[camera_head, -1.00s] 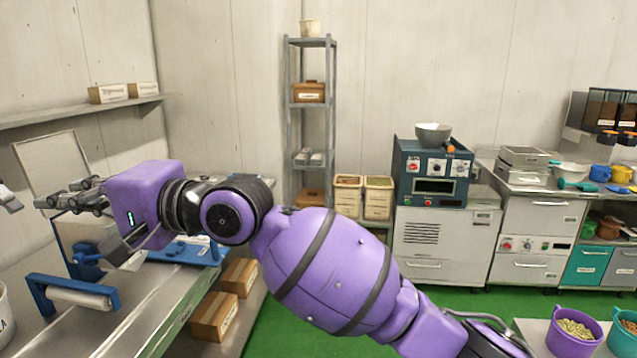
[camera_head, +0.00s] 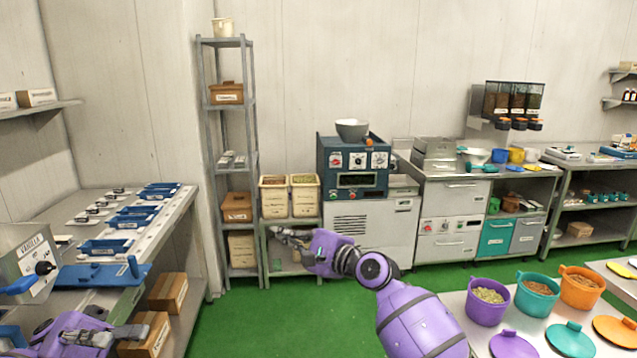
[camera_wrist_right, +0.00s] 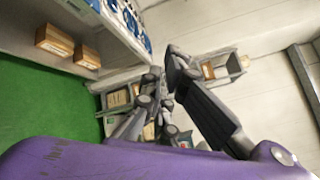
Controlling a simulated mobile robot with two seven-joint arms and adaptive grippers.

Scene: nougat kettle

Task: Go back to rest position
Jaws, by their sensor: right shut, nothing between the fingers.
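My right gripper (camera_head: 280,232) is at the middle of the head view. Its purple wrist is extended toward the left, with its arm coming up from the lower right. It is shut and empty, hanging in the air over the green floor. In the right wrist view its dark fingers (camera_wrist_right: 166,92) show with nothing held between them. My left gripper (camera_head: 132,332) shows at the lower left of the head view, near the left bench, with its purple body partly cut off by the frame. Whether its fingers are open or shut is not clear.
The left bench (camera_head: 180,222) holds blue trays and a grey machine (camera_head: 28,262). Boxes (camera_head: 168,292) sit below it. A tall shelf (camera_head: 252,120) stands behind. A table with purple (camera_head: 487,308), teal (camera_head: 538,303) and orange buckets is at right. Green floor (camera_head: 265,325) is free between.

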